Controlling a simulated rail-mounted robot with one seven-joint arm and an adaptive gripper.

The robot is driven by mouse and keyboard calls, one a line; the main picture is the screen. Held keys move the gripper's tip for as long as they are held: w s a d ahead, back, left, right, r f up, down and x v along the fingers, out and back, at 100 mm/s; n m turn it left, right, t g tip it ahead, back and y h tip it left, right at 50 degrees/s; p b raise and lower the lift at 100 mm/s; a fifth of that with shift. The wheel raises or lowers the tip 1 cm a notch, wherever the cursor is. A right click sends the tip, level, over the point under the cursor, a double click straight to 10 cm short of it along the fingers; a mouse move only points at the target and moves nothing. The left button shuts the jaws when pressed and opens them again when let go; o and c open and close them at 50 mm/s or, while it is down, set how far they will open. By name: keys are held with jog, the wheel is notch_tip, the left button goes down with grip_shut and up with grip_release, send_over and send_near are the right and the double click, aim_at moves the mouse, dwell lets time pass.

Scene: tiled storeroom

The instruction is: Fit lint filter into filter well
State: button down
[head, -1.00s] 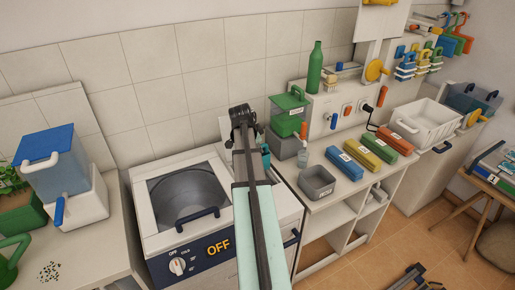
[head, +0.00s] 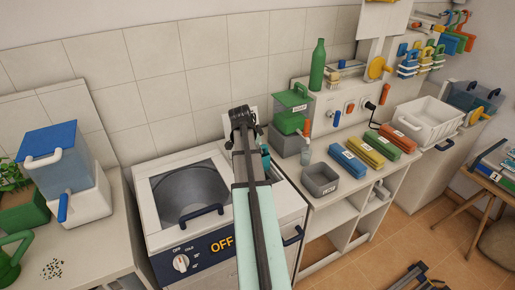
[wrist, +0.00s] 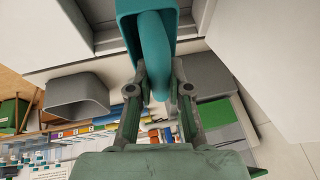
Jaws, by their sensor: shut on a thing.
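The teal lint filter (wrist: 128,30) is in my gripper (wrist: 160,85), whose fingers are closed on its curved handle in the wrist view. In the head view a small teal part (head: 266,156) of it shows beside my arm, over the right side of the washing machine (head: 222,247). My arm hides the gripper there. In the wrist view a grey-rimmed recess (wrist: 98,42) lies at the top, just left of the filter. I cannot tell for certain whether it is the filter well, or whether the filter touches its rim.
The washer's open round drum (head: 190,185) is left of my arm. A tiled wall (head: 155,75) stands close behind.

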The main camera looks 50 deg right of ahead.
jog(key=shift+f+b, duration=1.2)
jog(key=shift+f, duration=0.95)
notch_tip(320, 180, down, 10)
jog(key=b, duration=0.6)
jog(key=shift+b, duration=0.35)
dwell(3.8)
jog(key=c, duration=1)
grip_release()
